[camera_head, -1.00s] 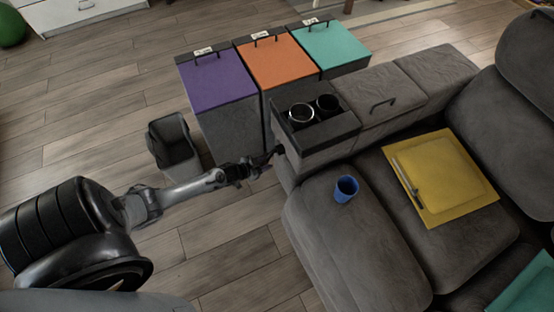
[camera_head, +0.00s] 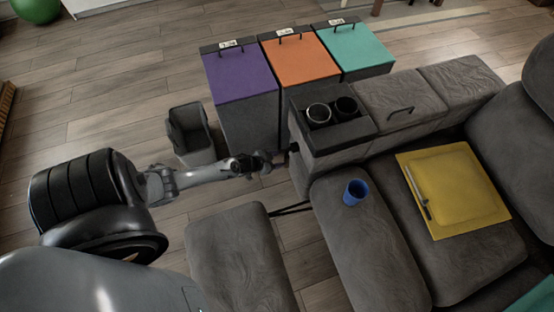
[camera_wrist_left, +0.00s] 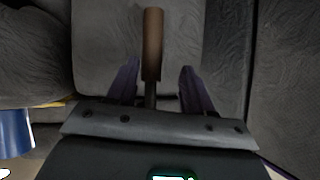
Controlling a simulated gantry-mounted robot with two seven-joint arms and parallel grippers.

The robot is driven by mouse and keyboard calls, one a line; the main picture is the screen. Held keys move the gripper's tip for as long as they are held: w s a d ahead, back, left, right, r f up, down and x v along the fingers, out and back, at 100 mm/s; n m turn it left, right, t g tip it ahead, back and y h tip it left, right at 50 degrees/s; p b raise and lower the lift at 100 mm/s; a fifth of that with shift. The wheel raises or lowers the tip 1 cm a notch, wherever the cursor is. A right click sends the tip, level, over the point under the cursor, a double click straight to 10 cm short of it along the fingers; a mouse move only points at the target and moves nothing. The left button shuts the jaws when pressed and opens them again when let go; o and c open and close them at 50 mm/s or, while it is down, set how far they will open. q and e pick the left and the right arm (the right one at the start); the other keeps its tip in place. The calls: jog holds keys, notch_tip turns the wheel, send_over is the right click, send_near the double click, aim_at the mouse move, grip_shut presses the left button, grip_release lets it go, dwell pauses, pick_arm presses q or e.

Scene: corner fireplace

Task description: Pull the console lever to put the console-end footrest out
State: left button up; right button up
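The console-end footrest (camera_head: 238,260) is out in front of the sofa, with dark struts (camera_head: 290,209) linking it to the seat. The console lever shows in the left wrist view as a brown wooden handle (camera_wrist_left: 152,45) on a dark rod against grey upholstery. My left gripper (camera_head: 284,157) is at the front end of the console (camera_head: 345,150). In the left wrist view its two fingers (camera_wrist_left: 157,88) stand apart on either side of the lever, with a visible gap on each side. The lever is too small to make out clearly in the head view. My right gripper is not shown.
A blue cup (camera_head: 355,192) stands on the console-end seat. A yellow tray (camera_head: 470,205) with a pen lies on the seat beside it. Purple (camera_head: 238,75), orange (camera_head: 298,62) and teal (camera_head: 355,50) lidded bins stand behind the console. An open grey bin (camera_head: 190,135) stands near my arm.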

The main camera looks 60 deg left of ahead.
pick_arm(q)
jog(key=p+v, duration=0.6)
jog(key=v, duration=0.4)
jog(key=shift+s+r, duration=0.25)
jog(key=shift+s, duration=0.05)
